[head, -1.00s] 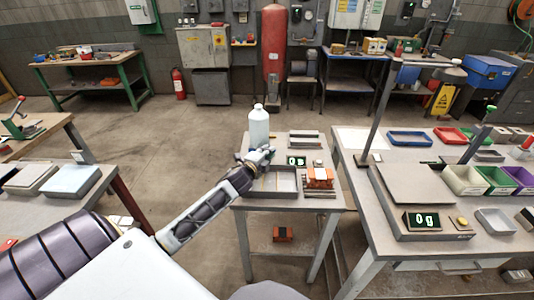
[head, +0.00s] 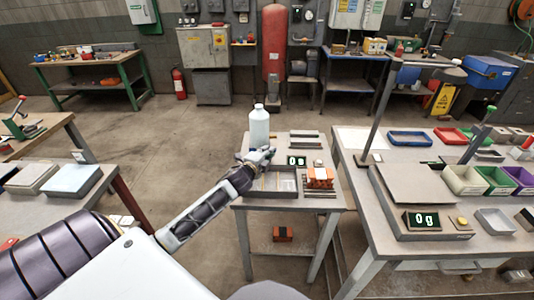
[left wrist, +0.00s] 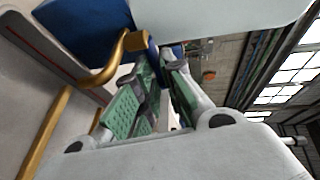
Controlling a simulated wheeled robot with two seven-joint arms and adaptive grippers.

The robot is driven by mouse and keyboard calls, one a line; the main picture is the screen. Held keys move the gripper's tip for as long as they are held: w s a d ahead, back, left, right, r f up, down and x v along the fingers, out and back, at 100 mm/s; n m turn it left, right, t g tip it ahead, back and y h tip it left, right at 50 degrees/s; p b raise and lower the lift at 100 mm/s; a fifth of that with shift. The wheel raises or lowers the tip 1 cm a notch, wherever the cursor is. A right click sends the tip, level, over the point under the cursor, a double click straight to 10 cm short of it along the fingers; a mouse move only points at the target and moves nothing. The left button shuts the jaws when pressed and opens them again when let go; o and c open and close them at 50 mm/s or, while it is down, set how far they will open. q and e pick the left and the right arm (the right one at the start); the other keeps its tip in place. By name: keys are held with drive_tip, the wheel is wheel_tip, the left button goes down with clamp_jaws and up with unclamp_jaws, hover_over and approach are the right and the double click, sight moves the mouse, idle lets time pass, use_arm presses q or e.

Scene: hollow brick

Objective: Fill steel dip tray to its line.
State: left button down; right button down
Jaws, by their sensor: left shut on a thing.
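The steel dip tray (head: 283,195) is a shallow grey rectangle on the small middle table. A pale, translucent bottle (head: 259,128) stands upright behind it. My left gripper (head: 259,155) is low in front of the bottle, above the tray's back left corner. In the left wrist view the green-padded fingers (left wrist: 150,95) are shut around a dark blue piece (left wrist: 153,52) beside a curved brass fitting (left wrist: 116,58). Whether this fitting joins the bottle is unclear. Thin yellowish streaks show in the tray. Its fill line cannot be made out. My right gripper is out of view.
A small green-lit display (head: 296,160) stands behind the tray, with an orange item (head: 320,178) to its right. The right bench (head: 345,172) holds a scale reading 0 g (head: 425,219) and several coloured bins. Open floor lies left of the middle table.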

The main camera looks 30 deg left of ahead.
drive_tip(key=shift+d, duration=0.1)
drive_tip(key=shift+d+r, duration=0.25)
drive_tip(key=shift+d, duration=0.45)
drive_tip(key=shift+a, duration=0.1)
